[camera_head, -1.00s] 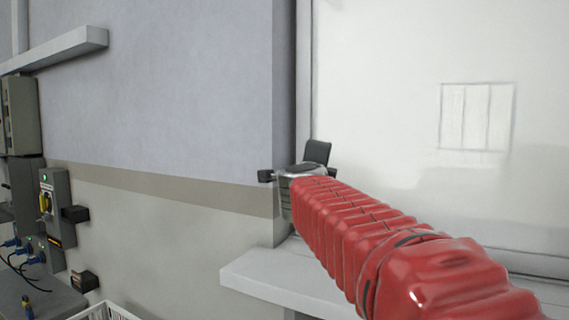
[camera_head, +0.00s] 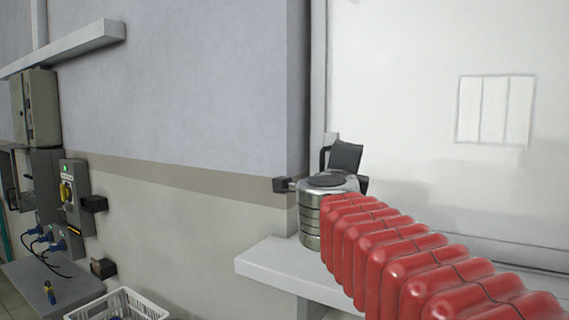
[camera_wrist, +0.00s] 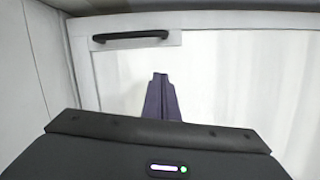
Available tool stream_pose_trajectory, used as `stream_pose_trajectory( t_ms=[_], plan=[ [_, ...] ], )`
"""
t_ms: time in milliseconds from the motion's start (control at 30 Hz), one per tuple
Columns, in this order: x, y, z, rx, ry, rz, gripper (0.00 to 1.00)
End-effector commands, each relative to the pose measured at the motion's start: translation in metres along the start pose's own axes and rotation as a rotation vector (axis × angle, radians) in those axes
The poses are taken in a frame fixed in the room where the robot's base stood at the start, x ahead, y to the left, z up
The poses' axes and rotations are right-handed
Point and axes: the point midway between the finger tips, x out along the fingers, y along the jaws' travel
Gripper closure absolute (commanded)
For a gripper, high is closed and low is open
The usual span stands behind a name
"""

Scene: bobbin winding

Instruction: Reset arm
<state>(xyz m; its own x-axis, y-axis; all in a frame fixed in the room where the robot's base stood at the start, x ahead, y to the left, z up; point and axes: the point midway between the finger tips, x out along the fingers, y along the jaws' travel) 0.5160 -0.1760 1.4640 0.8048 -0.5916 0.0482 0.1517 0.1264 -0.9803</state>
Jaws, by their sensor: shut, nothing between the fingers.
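My gripper (camera_wrist: 160,77) shows in the wrist view as two dark purple fingers pressed together, pointing away from the camera. They are shut with nothing between them. A white panel or window frame with a black handle (camera_wrist: 130,36) lies beyond the fingertips. In the head view my red-sleeved arm reaches from the lower right towards the middle. A ribbed metal part with black pieces shows at its far end, in front of the wall corner and above a white ledge (camera_head: 275,268). I cannot make out the fingers there.
Grey electrical boxes (camera_head: 75,196) with blue plugs (camera_head: 57,243) are on the left wall. A white basket (camera_head: 145,303) stands at the bottom left. A grey shelf (camera_head: 75,46) juts out at the upper left. The wall between the boxes and the arm looks clear.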

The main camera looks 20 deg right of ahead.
Motion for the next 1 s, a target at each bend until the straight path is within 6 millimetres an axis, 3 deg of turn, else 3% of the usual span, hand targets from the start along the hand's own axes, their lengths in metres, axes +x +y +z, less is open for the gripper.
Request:
stream_pose_trajectory(
  t_ms=[167, 733, 867, 1000],
  plan=[
    [-0.008, 0.001, 0.001, 0.000, -0.002, 0.001, 1.00],
    [-0.009, 0.002, 0.005, -0.009, -0.019, 0.005, 1.00],
    [-0.010, 0.004, 0.025, -0.062, -0.097, 0.006, 1.00],
    [-0.017, 0.024, 0.061, -0.214, -0.254, 0.015, 1.00]
  ],
)
